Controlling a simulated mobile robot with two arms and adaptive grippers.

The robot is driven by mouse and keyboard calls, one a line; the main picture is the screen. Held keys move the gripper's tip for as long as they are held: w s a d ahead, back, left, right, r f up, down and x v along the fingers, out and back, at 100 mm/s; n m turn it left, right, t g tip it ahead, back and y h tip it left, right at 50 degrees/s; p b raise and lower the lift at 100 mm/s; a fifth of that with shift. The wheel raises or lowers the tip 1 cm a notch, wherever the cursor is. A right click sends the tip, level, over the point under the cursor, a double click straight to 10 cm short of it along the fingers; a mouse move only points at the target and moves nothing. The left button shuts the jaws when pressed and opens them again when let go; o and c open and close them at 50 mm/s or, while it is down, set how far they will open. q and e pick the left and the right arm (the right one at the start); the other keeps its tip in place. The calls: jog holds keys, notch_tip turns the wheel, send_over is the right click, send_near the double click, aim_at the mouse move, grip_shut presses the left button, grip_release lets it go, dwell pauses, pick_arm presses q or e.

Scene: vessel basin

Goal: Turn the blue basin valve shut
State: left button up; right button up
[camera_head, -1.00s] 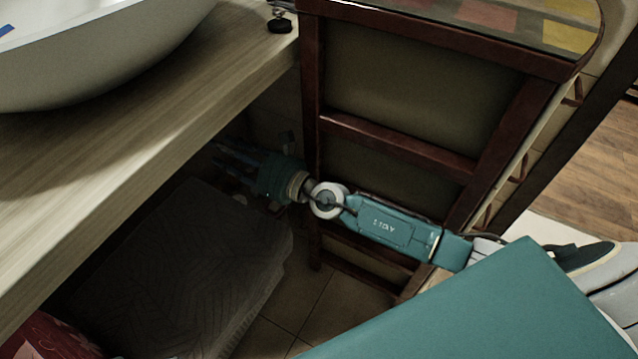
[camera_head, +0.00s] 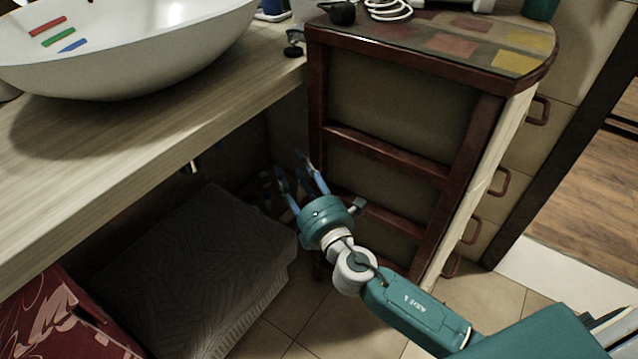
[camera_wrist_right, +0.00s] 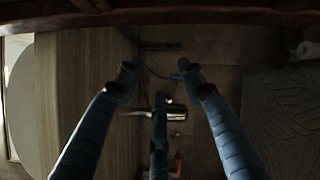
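My right gripper (camera_head: 290,168) is in front of the dark space under the counter, its fingers spread and pointing up and away. In the right wrist view the gripper (camera_wrist_right: 159,82) is open, with nothing between its fingers. A small bright blue spot (camera_wrist_right: 183,63) shows beside the right fingertip; it may be the blue valve, but I cannot tell whether they touch. A chrome pipe part (camera_wrist_right: 172,114) lies beyond the fingers, with a small red part (camera_wrist_right: 179,166) below it, partly hidden. The white basin (camera_head: 130,50) stands on the counter. My left gripper is not in view.
The wooden counter (camera_head: 140,130) overhangs the dark space. A grey patterned box (camera_head: 190,260) stands on the floor below it, beside a red item (camera_head: 60,320). A dark-framed cabinet (camera_head: 390,155) stands right behind the gripper. Tiled floor (camera_head: 310,320) is clear in front.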

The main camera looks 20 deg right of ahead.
jog(key=shift+s+d+f+m+g+h, duration=0.25)
jog(key=shift+s+d+f+m+h, duration=0.2)
jog(key=shift+d+m, duration=0.35)
jog(key=shift+s+d+f+m+g+h, duration=0.2)
jog(key=shift+s+d+f+m+h, duration=0.3)
jog(key=shift+m, duration=0.5)
jog(key=shift+s+d+f+m+g+h, duration=0.3)
jog(key=shift+d+m+h, duration=0.25)
jog(key=shift+d+m, duration=0.3)
jog(key=shift+a, duration=0.1)
